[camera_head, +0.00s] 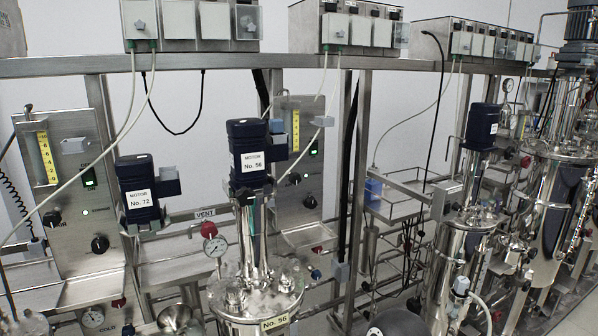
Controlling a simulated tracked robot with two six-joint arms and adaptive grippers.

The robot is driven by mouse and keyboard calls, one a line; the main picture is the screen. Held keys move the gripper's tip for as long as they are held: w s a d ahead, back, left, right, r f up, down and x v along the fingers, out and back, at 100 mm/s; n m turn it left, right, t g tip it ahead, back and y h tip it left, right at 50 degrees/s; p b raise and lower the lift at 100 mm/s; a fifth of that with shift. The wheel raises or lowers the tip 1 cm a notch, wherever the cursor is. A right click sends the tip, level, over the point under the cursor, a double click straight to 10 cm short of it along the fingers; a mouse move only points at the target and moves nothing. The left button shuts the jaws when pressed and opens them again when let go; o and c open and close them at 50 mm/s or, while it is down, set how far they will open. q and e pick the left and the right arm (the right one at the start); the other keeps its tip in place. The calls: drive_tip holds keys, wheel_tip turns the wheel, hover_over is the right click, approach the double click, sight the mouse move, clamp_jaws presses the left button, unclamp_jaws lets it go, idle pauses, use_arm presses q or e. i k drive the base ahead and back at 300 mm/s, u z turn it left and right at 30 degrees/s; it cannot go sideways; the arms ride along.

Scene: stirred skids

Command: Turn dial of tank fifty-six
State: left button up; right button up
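Tank fifty-six (262,308) is a steel vessel at the bottom middle, with a yellow "No. 56" label at its lower edge. Its dark blue motor (247,150), marked "MOTOR No. 56", stands upright above it. Behind the motor is a steel control panel (291,110), partly hidden by it. A black dial (309,202) sits low on this panel, right of the motor, with a green light above it. I cannot read the dial's setting. A round white pressure gauge (215,246) stands at the tank's left.
Motor No. 72 (137,188) stands at left, before another panel (66,150) with a black dial (99,244). A steel frame bar (270,62) with control boxes and hanging cables crosses the top. More tanks (465,250) crowd the right. Little free room shows.

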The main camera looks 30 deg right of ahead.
sight(309, 203)
drive_tip(key=u, duration=1.25)
drive_tip(key=i, duration=0.15)
drive_tip(key=z, duration=3.35)
drive_tip(key=i, duration=0.1)
drive_tip(key=u, duration=0.05)
drive_tip(key=i, duration=0.8)
drive_tip(key=u, duration=2.85)
drive_tip(key=k, duration=0.1)
drive_tip(key=z, duration=1.4)
